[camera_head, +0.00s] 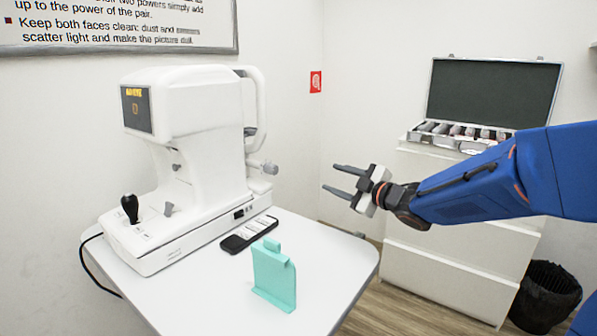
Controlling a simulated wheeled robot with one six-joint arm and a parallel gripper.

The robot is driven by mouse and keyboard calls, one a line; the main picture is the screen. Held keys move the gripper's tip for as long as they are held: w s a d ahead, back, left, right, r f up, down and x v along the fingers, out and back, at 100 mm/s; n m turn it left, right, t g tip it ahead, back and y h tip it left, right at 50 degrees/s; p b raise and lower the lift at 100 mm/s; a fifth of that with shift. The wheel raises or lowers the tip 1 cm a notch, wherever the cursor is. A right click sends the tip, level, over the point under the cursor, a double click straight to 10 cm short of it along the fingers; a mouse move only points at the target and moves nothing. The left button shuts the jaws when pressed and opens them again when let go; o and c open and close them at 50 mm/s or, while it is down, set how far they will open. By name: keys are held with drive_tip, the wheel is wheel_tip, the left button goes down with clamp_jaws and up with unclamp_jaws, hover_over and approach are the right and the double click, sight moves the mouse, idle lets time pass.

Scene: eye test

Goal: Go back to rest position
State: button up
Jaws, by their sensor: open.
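My gripper (344,182) is at the end of my blue arm, which reaches in from the right. Its two dark fingers are apart with nothing between them, and they point left toward the white eye-test machine (205,150). It appears above the right back part of the white table (335,262). A teal holder (273,277) stands upright on the table, below and left of my gripper in the picture and apart from it.
A dark flat tray with white pieces (250,234) lies beside the machine. An open case of lenses (465,131) sits on a white drawer cabinet (445,270) behind my arm. A black bin (546,296) stands at the lower right. The table's right front is clear.

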drive_tip(key=s+d+f+m+g+h, duration=0.1)
drive_tip(key=s+d+f+m+h, duration=0.3)
drive_tip(key=s+d+m+h, duration=1)
drive_tip(key=s+f+m+g+y, duration=0.1)
drive_tip(key=s+f+g, duration=0.3)
drive_tip(key=s, duration=0.9)
drive_tip(key=s+d+f+m+g+y, duration=0.1)
drive_tip(key=s+f, duration=0.5)
drive_tip(key=s, duration=0.7)
drive_tip(key=m+g+y, duration=0.1)
drive_tip(key=g, duration=0.1)
drive_tip(key=shift+s+d+f+g, duration=0.15)
drive_tip(key=shift+d+f+g, duration=0.15)
drive_tip(key=shift+f+g, duration=0.1)
